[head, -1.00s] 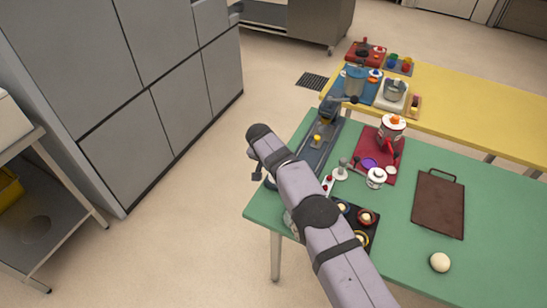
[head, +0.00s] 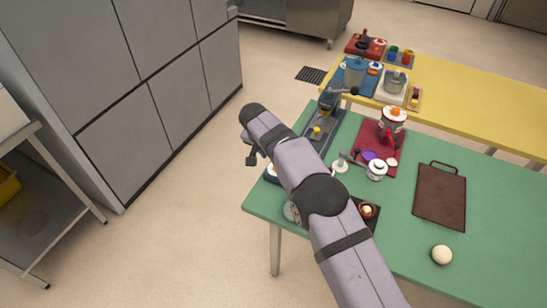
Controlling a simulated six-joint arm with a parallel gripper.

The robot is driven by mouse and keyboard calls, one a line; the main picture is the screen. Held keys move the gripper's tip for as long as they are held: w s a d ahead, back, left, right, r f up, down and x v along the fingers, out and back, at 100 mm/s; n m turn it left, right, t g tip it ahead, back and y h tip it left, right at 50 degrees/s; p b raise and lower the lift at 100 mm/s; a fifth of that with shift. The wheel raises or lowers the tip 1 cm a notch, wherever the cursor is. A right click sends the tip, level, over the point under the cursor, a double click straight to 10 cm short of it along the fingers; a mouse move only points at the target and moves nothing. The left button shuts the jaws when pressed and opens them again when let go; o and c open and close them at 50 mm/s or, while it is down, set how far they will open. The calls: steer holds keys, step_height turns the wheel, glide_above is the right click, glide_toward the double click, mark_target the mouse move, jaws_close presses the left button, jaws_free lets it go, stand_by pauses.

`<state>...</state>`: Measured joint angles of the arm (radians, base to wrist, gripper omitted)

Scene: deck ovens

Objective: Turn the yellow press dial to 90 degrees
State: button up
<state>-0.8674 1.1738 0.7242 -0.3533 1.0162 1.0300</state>
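A dark blue-grey press-like device (head: 329,103) stands at the far left corner of the green table. A small yellow knob (head: 317,129) shows on its base, apparently the yellow dial; its angle is too small to read. My arm crosses the table's left side from the lower right. A dark part at its far end, apparently my gripper (head: 251,158), hangs past the table's left edge, left of and nearer than the knob and apart from it. Its fingers are not clear, so I cannot tell if it is open or shut.
The green table (head: 490,215) holds a red board (head: 371,151) with a red-and-white pot (head: 391,121), a white jar (head: 377,170), a brown board (head: 440,195) and a pale ball (head: 442,254). A dark tray (head: 373,220) is partly behind my arm. A yellow table (head: 470,100) stands behind.

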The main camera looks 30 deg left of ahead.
steer(key=d+n+t+h+b, duration=0.35)
steer(key=n+t+b, duration=0.25)
steer(key=n+b, duration=0.95)
steer(key=s+a+r+n+t+y+b, duration=0.2)
steer(key=n+t+b, duration=0.2)
steer(key=n+b, duration=0.45)
steer(key=s+a+r+n+t+y+b, duration=0.2)
steer(key=n+t+b, duration=0.25)
steer(key=n, duration=0.75)
steer(key=shift+g+h, duration=0.25)
steer(key=shift+g, duration=0.2)
steer(key=f, duration=1.3)
steer(key=shift+w+d, duration=0.15)
steer(key=shift+w, duration=0.15)
steer(key=shift+w+r+p, duration=0.1)
steer(key=shift+w+p, duration=0.5)
steer(key=shift+w, duration=3.1)
